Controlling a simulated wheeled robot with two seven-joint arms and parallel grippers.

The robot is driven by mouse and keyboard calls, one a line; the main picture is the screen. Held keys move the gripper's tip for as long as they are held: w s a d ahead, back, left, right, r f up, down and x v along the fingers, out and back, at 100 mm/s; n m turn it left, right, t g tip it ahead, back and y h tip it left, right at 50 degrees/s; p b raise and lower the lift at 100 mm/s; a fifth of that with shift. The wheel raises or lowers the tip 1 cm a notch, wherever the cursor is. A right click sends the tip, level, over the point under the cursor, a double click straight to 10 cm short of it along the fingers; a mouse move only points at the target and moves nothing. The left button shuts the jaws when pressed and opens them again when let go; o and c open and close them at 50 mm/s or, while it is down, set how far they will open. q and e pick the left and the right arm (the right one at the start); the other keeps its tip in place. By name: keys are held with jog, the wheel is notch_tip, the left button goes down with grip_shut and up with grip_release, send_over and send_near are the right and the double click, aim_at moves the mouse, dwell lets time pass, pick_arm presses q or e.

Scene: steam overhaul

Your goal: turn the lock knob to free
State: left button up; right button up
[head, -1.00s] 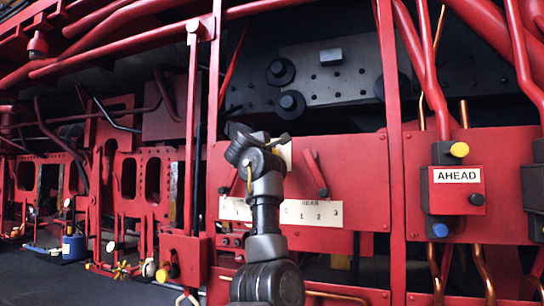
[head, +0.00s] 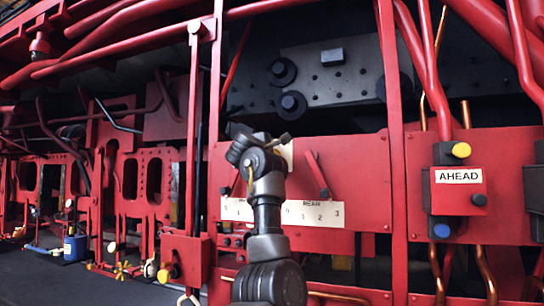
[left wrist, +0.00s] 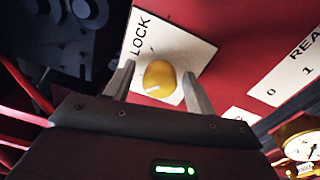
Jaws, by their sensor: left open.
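The lock knob (left wrist: 159,79) is a round yellow knob with a small white mark near its lower edge. It sits on a white plate (left wrist: 190,52) lettered LOCK on the red panel. My left gripper (left wrist: 158,76) is open, with one finger on either side of the knob; I cannot tell whether they touch it. In the head view my left gripper (head: 262,140) is up at the panel, hiding the knob and most of the plate. Only an edge of the white plate (head: 287,153) shows there. My right gripper is not in view.
A red lever (head: 316,174) stands on the panel just right of my gripper, above a white numbered scale (head: 312,214). A red AHEAD box (head: 458,190) is farther right. A brass gauge (left wrist: 302,140) shows low right in the wrist view.

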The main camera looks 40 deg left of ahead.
pick_arm(q)
jog(key=shift+s+f, duration=0.1)
jog(key=shift+s, duration=0.1)
jog(key=b+v, duration=0.7)
jog(key=v, duration=0.3)
jog(key=shift+s+d+b, duration=0.15)
jog(key=shift+s+b, duration=0.05)
jog(key=shift+b, duration=0.2)
jog(key=shift+w, duration=0.1)
